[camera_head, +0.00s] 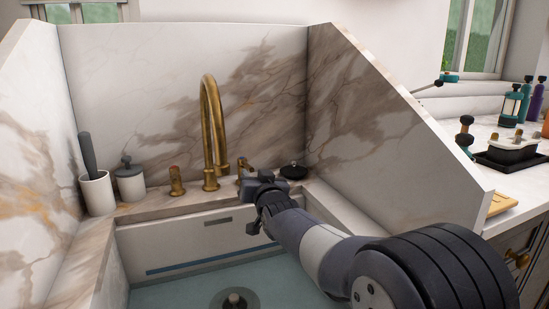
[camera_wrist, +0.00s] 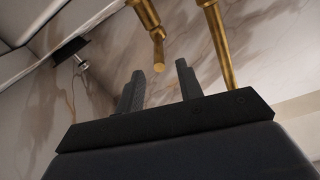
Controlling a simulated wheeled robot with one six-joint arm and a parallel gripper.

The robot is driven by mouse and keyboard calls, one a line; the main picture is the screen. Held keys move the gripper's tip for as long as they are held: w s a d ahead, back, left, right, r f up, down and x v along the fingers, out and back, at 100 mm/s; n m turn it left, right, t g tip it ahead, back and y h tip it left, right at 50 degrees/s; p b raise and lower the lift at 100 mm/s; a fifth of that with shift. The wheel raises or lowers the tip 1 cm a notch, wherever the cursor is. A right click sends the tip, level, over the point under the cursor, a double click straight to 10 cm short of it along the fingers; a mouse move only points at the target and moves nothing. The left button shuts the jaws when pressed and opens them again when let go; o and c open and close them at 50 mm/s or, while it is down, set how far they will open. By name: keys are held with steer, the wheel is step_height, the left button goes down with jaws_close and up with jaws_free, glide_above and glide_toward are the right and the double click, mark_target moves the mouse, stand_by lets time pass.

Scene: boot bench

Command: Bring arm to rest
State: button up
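My arm reaches from the lower right over the marble sink in the head view. My gripper (camera_head: 256,226) is over the sink's back part, in front of the brass faucet (camera_head: 209,130). In the wrist view, the two dark fingers of my gripper (camera_wrist: 158,88) stand apart with nothing between them. The brass faucet's parts (camera_wrist: 212,40) show beyond the fingers; I cannot tell from these frames how close they are.
High marble walls (camera_head: 400,130) enclose the sink (camera_head: 190,285). A white cup (camera_head: 97,193) and a lidded jar (camera_head: 130,184) stand at the back left. A black round item (camera_head: 293,172) sits right of the faucet. Bottles (camera_head: 511,105) and a black tray (camera_head: 508,161) stand on the right counter.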

mark_target(250, 166)
steer(key=x, duration=0.5)
steer(key=shift+d, duration=0.1)
steer(key=shift+s+f, duration=0.1)
stand_by(0.3)
steer(key=shift+s, duration=0.15)
steer(key=v, duration=1)
steer(key=x, duration=1)
steer(key=shift+w, duration=0.3)
steer(key=shift+d+r+p, duration=0.2)
steer(key=shift+r+p, duration=0.2)
steer(key=shift+p, duration=0.7)
steer(key=shift+w+d+y+p, duration=0.15)
steer(key=shift+y+p, duration=0.15)
steer(key=shift+p, duration=0.6)
